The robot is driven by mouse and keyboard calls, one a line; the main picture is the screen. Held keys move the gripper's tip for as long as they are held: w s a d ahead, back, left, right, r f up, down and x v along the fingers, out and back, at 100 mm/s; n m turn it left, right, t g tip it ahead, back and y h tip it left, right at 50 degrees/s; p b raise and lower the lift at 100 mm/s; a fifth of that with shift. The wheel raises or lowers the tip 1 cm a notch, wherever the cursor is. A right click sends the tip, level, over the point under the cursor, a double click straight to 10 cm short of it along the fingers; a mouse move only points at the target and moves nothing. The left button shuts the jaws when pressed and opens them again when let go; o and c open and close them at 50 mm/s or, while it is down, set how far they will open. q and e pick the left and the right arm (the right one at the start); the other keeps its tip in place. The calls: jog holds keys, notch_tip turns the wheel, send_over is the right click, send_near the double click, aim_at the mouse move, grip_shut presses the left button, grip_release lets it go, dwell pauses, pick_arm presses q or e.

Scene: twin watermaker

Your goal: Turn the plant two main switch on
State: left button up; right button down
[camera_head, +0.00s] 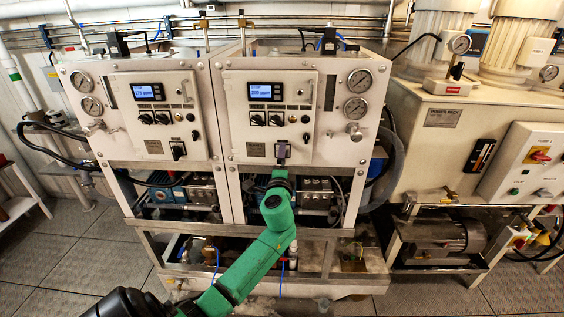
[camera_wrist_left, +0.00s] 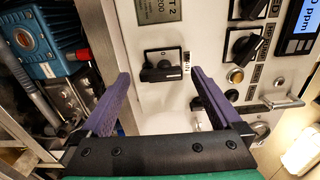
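Two white watermaker cabinets stand side by side in the head view. The right-hand cabinet's panel (camera_head: 300,130) has a lit blue display and several knobs. Its main switch shows in the left wrist view as a black rotary switch (camera_wrist_left: 162,68), its bar handle lying nearly level in that picture. My left gripper (camera_head: 282,152) is at the lower part of this panel and hides the switch in the head view. In the left wrist view my left gripper (camera_wrist_left: 161,76) is open and empty, one purple finger on each side of the switch, with gaps visible. My right gripper is not in view.
The left-hand cabinet's panel (camera_head: 155,120) has a similar black switch (camera_head: 178,150). Smaller black knobs (camera_wrist_left: 248,47) and a metal handle (camera_wrist_left: 283,102) lie right of my fingers in the wrist view. A power pack (camera_head: 440,130) stands at the right.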

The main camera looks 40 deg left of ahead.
pick_arm(q)
jog(key=b+v, duration=0.3)
jog(key=v, duration=1.1)
jog(key=shift+s+d+b, duration=0.2)
jog(key=shift+s+b, duration=0.05)
jog(key=shift+b, duration=0.1)
